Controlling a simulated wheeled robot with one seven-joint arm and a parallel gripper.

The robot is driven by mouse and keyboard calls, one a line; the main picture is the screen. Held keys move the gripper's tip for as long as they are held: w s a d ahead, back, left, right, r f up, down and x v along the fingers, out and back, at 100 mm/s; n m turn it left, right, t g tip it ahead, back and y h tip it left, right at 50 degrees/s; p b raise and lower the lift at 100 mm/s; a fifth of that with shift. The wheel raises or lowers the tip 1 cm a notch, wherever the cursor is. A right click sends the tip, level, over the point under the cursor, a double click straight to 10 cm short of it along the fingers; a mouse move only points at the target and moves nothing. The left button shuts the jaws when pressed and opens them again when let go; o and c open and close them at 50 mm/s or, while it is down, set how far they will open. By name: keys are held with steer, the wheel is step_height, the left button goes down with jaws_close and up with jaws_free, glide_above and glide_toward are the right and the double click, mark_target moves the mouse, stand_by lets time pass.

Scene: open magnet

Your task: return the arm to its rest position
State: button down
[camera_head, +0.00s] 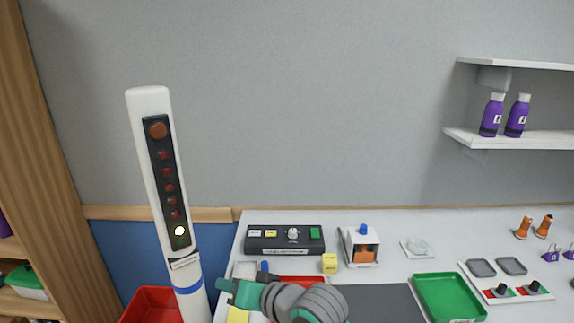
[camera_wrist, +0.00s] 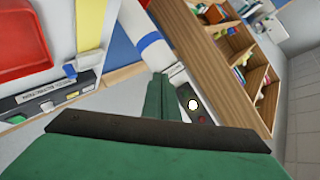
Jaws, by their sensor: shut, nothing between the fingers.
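My gripper (camera_head: 232,287) shows at the bottom of the head view, at the end of my grey and teal arm. It is low over the left part of the white table (camera_head: 390,230), to the right of a white post. In the wrist view my gripper (camera_wrist: 170,100) shows as green fingers close together with nothing between them. The nearer green part fills the bottom of that view. Most of my arm is outside the head view.
The white post (camera_head: 185,277) with a dark light panel stands left of my gripper. A wooden shelf (camera_wrist: 210,65) stands beyond.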

steer(key=s+d+f+m+t+h, duration=0.3)
steer(key=s+f+m+t+h, duration=0.15)
steer(key=s+f, duration=0.4)
steer(key=s+d+f+m+t+h, duration=0.2)
steer(key=s+f+m+t+h, duration=0.25)
steer(key=f, duration=0.65)
steer(key=s+d+f+n, duration=0.1)
steer(key=s+d+n, duration=0.1)
steer(key=s, duration=0.6)
steer(key=s+d+f+n+g+h, duration=0.1)
steer(key=s+d+f+n, duration=0.1)
steer(key=s, duration=0.6)
steer(key=s+d+f+n, duration=0.1)
steer(key=s+d+n, duration=0.2)
steer(key=s, duration=0.5)
steer(key=shift+s+d+f+g, duration=0.25)
steer(key=shift+d+f+g, duration=0.15)
steer(key=shift+d, duration=0.15)
steer(key=c, duration=2.4)
jaws_free()
steer(key=shift+c, duration=0.2)
